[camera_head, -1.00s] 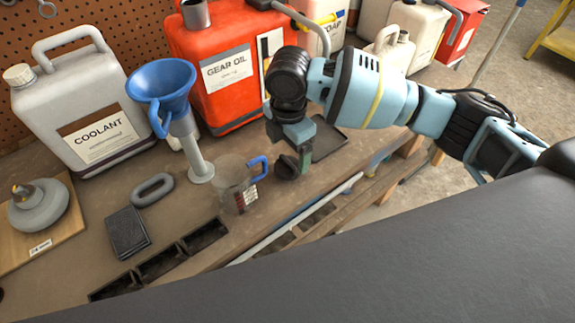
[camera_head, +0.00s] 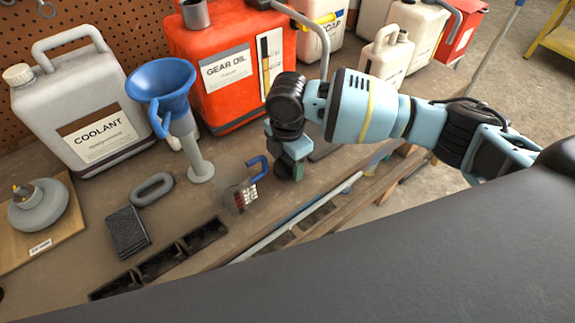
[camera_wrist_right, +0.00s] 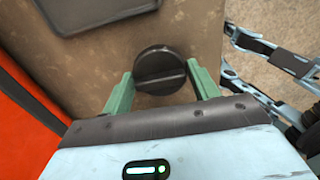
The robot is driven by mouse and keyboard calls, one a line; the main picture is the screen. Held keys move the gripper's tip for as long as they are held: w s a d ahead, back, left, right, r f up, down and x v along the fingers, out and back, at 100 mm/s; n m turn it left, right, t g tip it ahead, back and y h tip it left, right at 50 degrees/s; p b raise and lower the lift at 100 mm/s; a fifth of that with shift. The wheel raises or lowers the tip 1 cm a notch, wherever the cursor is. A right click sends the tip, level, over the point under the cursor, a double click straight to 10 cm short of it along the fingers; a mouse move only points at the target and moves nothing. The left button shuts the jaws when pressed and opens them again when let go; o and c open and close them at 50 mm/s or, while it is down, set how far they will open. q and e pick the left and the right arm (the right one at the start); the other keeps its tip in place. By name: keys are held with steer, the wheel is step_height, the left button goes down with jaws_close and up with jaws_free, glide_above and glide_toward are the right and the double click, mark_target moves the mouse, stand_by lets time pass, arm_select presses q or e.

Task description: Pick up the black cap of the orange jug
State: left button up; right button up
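The orange jug (camera_head: 222,100), labelled GEAR OIL, stands at the back of the bench in the head view. The black cap (camera_wrist_right: 160,68), round with a raised bar across its top, lies on the bench in the right wrist view. In the head view it is mostly hidden by my right gripper (camera_head: 290,172), which points down at the bench. In the right wrist view the green fingers of this gripper (camera_wrist_right: 160,80) are open, one on each side of the cap, with small gaps visible. My left gripper is in no view.
A clear measuring jug (camera_head: 238,192) with a blue handle stands just left of my right gripper. A blue funnel (camera_head: 160,85), a coolant jug (camera_head: 70,100) and a grey ring (camera_head: 152,189) are further left. A dark tray (camera_wrist_right: 98,10) lies near the cap. The bench's front edge is close.

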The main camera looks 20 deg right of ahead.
steer(key=c, duration=0.4)
steer(key=shift+o, duration=0.2)
step_height(320, 180, up, 10)
steer(key=s+d+r+m, duration=0.2)
steer(key=d+m, duration=0.2)
steer(key=m, duration=0.7)
steer(key=s+d+r+m, duration=0.2)
steer(key=s+d+m, duration=0.1)
steer(key=m, duration=0.8)
steer(key=shift+d, duration=0.45)
steer(key=shift+s, duration=0.15)
